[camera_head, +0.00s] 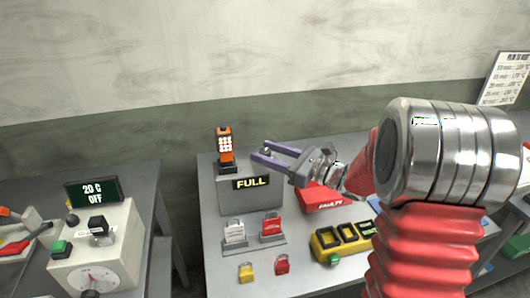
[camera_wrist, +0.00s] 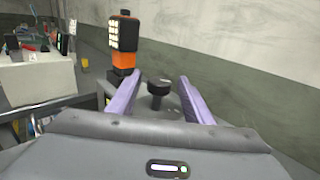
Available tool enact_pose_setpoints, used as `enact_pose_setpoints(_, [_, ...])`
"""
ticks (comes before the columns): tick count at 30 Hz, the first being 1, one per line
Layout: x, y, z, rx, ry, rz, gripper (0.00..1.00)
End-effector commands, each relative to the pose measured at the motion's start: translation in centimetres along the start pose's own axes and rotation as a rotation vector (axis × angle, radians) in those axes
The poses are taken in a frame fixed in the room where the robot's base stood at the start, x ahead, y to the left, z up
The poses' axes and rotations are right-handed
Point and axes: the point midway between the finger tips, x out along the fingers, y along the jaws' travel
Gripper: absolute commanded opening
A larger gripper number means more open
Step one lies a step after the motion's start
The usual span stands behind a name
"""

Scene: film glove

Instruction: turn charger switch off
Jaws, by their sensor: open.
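The charger is a grey box (camera_head: 233,199) with a lit FULL display (camera_head: 253,183). An orange and black handheld device (camera_head: 225,150) stands upright on its top; it also shows in the wrist view (camera_wrist: 125,45). A black round knob (camera_wrist: 158,87), which looks like the charger switch, stands beside the device in the wrist view. I cannot make the knob out in the head view. My gripper (camera_head: 262,152) is open, its purple fingers pointing left above the charger's right side. In the wrist view the knob appears between the fingers (camera_wrist: 158,79); contact cannot be told.
A red FAULTY box (camera_head: 318,198) and a yellow unit (camera_head: 340,240) are to the right. A machine reading 20 C OFF (camera_head: 92,190) stands on the left table.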

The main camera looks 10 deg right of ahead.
Motion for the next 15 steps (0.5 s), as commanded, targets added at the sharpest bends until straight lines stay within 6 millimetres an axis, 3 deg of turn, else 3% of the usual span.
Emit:
enact_pose_setpoints(12, [0.92,0.02,-0.01,0.000,0.000,0.000,0.47])
enact_pose_setpoints(15, [0.92,0.03,-0.01,0.000,0.000,0.000,0.40])
